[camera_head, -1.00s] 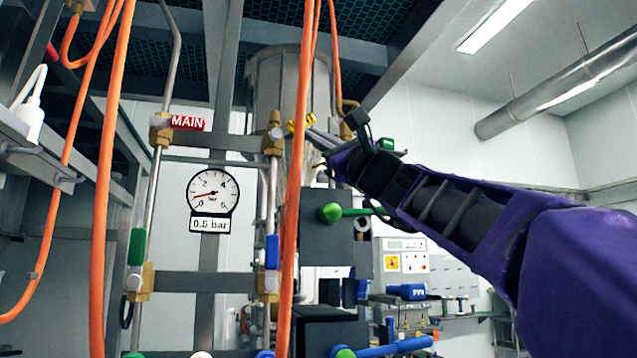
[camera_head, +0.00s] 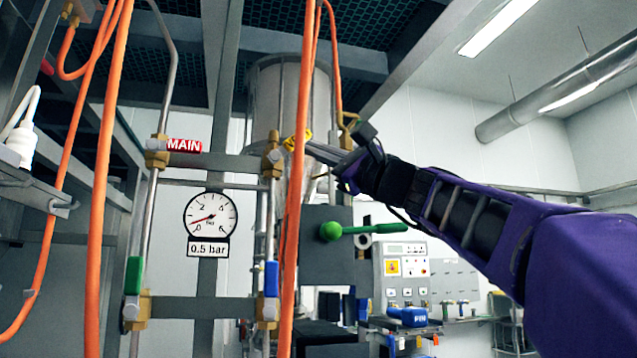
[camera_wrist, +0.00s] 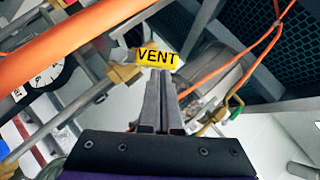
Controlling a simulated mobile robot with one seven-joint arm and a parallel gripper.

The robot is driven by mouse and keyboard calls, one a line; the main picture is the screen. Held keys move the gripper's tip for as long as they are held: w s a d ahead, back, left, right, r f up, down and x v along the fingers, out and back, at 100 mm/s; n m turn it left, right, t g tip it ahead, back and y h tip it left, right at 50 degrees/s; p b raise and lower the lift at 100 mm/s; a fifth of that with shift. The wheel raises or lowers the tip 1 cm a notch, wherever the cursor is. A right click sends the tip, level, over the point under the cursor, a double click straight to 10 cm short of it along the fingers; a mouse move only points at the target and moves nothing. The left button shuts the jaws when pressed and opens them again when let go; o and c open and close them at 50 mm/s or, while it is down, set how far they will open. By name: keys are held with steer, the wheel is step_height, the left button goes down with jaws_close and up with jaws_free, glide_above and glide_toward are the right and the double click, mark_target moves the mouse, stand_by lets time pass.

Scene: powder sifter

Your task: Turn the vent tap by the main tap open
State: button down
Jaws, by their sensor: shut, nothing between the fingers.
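The vent tap is a brass valve (camera_head: 272,160) on the right-hand pipe, with a yellow handle marked VENT (camera_head: 297,141) pointing up and right. An orange hose partly hides the handle in the head view. The VENT handle (camera_wrist: 157,57) also shows in the wrist view, just beyond my fingertips. The main tap, a brass valve (camera_head: 157,153) with a red handle marked MAIN (camera_head: 184,145), is on the left-hand pipe. My gripper (camera_head: 312,148) is shut and empty, its tips close to the yellow handle's right side. I cannot tell whether they touch it.
A pressure gauge (camera_head: 210,218) sits between the pipes. Green (camera_head: 133,275) and blue (camera_head: 271,279) handles are lower down. A green-knobbed lever (camera_head: 331,231) is below my gripper.

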mark_target(303, 129)
steer(key=shift+s+a+r+n+g+p, duration=0.1)
steer(key=shift+a+r+n+g+p, duration=0.2)
steer(key=shift+r+p, duration=0.3)
steer(key=shift+s+a+r+n+g+p, duration=0.1)
steer(key=shift+a+r+n+g+p, duration=0.1)
steer(key=shift+r+n+g+p, duration=0.3)
steer(key=shift+s+a+r+n+g+p, duration=0.1)
steer(key=shift+a+r+n+g+p, duration=0.15)
steer(key=shift+r+p, duration=0.4)
steer(key=shift+s+a+r, duration=0.15)
steer(key=shift+a+r, duration=0.4)
steer(key=shift+r, duration=0.05)
steer(key=shift+a, duration=0.1)
